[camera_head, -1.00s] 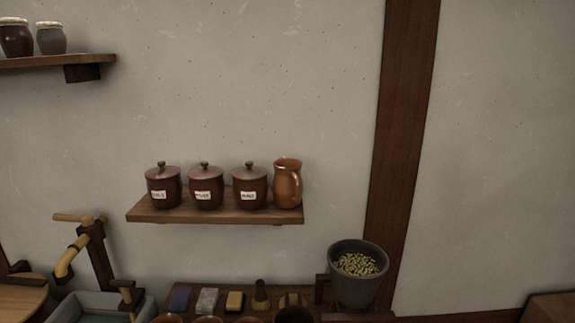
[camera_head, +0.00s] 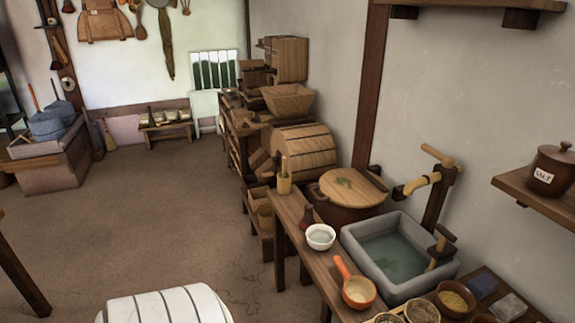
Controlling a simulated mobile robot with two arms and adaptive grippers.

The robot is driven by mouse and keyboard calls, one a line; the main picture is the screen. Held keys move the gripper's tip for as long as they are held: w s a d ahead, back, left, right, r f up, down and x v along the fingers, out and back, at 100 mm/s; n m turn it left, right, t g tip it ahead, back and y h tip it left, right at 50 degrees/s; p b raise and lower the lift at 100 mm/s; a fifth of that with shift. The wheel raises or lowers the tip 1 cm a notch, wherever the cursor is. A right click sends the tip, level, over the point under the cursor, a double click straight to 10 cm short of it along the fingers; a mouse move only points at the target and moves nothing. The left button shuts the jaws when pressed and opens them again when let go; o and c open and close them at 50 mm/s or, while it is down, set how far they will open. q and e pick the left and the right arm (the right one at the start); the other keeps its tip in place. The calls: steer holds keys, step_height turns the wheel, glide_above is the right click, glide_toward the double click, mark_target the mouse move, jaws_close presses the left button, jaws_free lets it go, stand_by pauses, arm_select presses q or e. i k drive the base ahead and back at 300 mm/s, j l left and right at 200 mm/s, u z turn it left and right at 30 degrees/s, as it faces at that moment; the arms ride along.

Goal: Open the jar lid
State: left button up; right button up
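A dark brown lidded jar (camera_head: 552,170) with a white label, which seems to read SALT, stands upright on a wooden wall shelf (camera_head: 535,195) at the right edge of the head view. Its knobbed lid (camera_head: 562,154) sits on top of it. The picture edge cuts off the rest of the shelf and anything else on it. Neither of my grippers is in view.
Below the shelf, a wooden bench holds a grey stone basin (camera_head: 356,246) with a wooden tap (camera_head: 432,184), a white bowl (camera_head: 320,237), an orange ladle (camera_head: 358,291) and several bowls. A large wooden-lidded tub (camera_head: 350,190) stands behind. Open floor (camera_head: 165,215) lies left.

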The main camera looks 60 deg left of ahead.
mark_target(358, 188)
steer(key=u, duration=1.65)
steer(key=i+j, duration=0.15)
steer(key=i+l+z, duration=0.05)
